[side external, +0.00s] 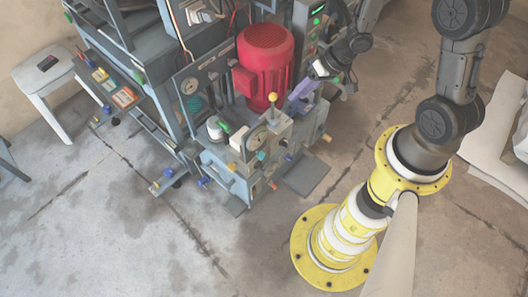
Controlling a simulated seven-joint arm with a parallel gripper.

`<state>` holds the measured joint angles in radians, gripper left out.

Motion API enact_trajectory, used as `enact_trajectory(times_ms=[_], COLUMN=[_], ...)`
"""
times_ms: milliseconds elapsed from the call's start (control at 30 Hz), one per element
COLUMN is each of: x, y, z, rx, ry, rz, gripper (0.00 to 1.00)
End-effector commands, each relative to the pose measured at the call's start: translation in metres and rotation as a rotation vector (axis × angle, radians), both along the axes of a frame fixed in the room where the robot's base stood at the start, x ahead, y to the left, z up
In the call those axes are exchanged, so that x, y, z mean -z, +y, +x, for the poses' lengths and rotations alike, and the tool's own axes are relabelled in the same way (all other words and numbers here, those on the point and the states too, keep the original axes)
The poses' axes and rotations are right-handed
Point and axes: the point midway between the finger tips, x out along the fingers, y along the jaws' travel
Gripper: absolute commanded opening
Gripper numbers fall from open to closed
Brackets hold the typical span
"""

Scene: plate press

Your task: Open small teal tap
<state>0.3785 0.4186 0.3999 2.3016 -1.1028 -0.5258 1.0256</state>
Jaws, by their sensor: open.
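A small teal part (261,155), which looks like the teal tap, sits on the front of the grey press block, just below a round gauge. It is too small to tell how its handle is turned. My gripper (322,72) is open at the upper right of the press. It is beside the red motor, above a purple part, and well apart from the teal part. Its fingertips are small and partly hard to make out against the machine.
A green-handled fitting (225,127) and several blue and orange knobs are close by. A white stool (58,85) stands at left. The floor in front is clear.

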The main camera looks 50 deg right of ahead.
Motion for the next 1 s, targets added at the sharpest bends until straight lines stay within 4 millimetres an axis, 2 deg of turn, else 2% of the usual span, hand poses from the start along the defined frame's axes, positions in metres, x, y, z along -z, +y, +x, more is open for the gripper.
enact_trajectory(times_ms=[300,667,900,1000], x=[-0.017,0.066,0.13,0.15], y=[0.031,0.03,0.029,0.029], z=[0.005,0.003,0.003,0.003], rx=[-0.2,-0.189,-0.188,-0.188], ry=[-0.081,-0.072,-0.072,-0.074], rz=[0.085,0.083,0.082,0.081], gripper=[0.44,0.44,0.44,0.44])
